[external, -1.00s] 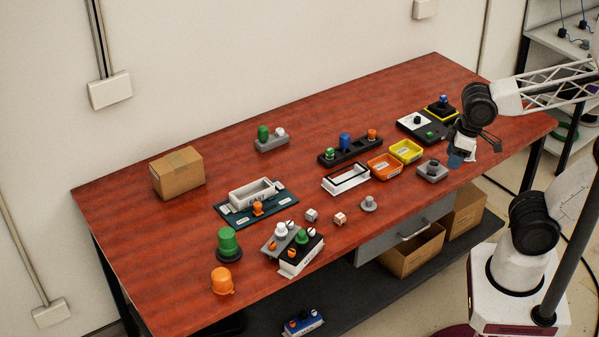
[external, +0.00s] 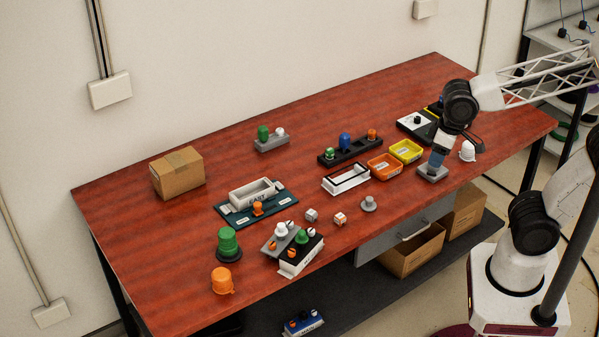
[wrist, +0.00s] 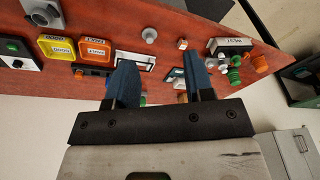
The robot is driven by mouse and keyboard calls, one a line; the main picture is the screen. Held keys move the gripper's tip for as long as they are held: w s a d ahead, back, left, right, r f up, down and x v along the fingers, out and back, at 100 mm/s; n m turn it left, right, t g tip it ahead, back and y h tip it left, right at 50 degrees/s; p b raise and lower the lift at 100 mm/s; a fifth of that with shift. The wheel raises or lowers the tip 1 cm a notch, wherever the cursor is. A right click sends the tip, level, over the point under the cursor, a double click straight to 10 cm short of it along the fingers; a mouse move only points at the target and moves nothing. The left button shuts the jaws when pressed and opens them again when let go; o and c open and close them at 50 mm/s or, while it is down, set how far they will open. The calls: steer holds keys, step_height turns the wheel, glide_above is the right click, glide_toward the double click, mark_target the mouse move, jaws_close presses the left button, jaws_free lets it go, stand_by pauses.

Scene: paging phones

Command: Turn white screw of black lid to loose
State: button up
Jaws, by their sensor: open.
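A white box with a black lid (external: 314,245) stands near the front edge of the table in the external view. A white slotted screw (external: 311,232), a green knob (external: 302,237) and an orange screw (external: 292,253) sit on the lid. My gripper (external: 436,164) is open and empty, far to the right of the lid. In the wrist view, its blue fingers (wrist: 161,77) stand apart.
A grey lid (external: 273,246) with white and orange screws lies beside the black lid. A green button (external: 228,242) and orange dome (external: 222,280) stand to its left.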

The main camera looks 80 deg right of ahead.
steer(key=w+a+f+m+g, duration=0.15)
steer(key=w+m, duration=0.25)
steer(key=w, duration=0.5)
steer(key=w+a+f+m, duration=0.2)
steer(key=w+a+m, duration=0.15)
steer(key=w, duration=0.45)
steer(key=m, duration=0.9)
glide_above(311, 230)
steer(key=shift+g, duration=0.45)
steer(key=f, duration=0.9)
steer(key=shift+s+d+f, duration=0.15)
steer(key=shift+s+d, duration=0.05)
steer(key=shift+s, duration=0.1)
steer(key=shift+w+a+f+m, duration=0.15)
steer(key=shift+w+f+m, duration=0.15)
steer(key=shift+m, duration=0.05)
steer(key=shift+f, duration=0.1)
steer(key=shift+f, duration=3.8)
steer(key=shift+c, duration=0.5)
